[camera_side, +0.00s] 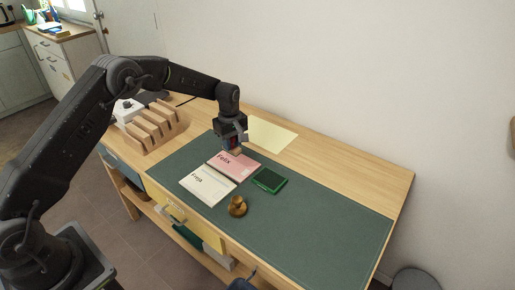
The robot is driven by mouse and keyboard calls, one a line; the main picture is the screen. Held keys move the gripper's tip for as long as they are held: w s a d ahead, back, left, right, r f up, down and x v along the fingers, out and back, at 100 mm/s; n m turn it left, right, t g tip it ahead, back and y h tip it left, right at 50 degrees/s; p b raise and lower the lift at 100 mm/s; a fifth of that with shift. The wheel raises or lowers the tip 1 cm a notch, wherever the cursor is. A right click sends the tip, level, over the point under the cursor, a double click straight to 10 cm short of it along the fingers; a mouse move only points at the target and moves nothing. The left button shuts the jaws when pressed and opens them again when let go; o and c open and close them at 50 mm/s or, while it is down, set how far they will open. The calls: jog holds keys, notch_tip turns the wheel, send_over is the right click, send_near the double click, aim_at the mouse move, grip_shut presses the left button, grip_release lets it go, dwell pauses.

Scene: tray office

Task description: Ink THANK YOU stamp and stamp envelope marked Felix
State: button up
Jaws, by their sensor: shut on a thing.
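A pink envelope (228,168) marked Felix lies on the dark green desk mat (315,225). A white envelope (200,189) with another name, perhaps Freja, lies to its left and nearer the front. My gripper (235,147) points down at the far edge of the pink envelope, shut on a small stamp whose wooden part shows just below the jaws. Its label is hidden, and I cannot tell if it touches the paper. A green ink pad (269,180) lies right of the pink envelope. A second wooden stamp (238,206) stands in front of the envelopes.
A wooden slotted rack (153,129) stands at the left of the desk, with a white object (127,109) behind it. A pale yellow sheet (274,140) lies behind my gripper. The right part of the mat is clear. A wall bounds the back.

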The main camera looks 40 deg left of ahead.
jog(key=shift+s+a+f, duration=0.3)
jog(key=shift+a+f, duration=0.4)
jog(key=shift+f, duration=0.35)
jog(key=shift+s+a+f, duration=0.3)
jog(key=shift+a+f, duration=0.45)
jog(key=shift+f, duration=0.25)
jog(key=shift+s+a+f, duration=0.3)
jog(key=shift+a+f, duration=0.4)
jog(key=shift+f, duration=0.35)
jog(key=shift+f, duration=0.55)
notch_tip(320, 180, up, 7)
dwell(0.4)
dwell(0.5)
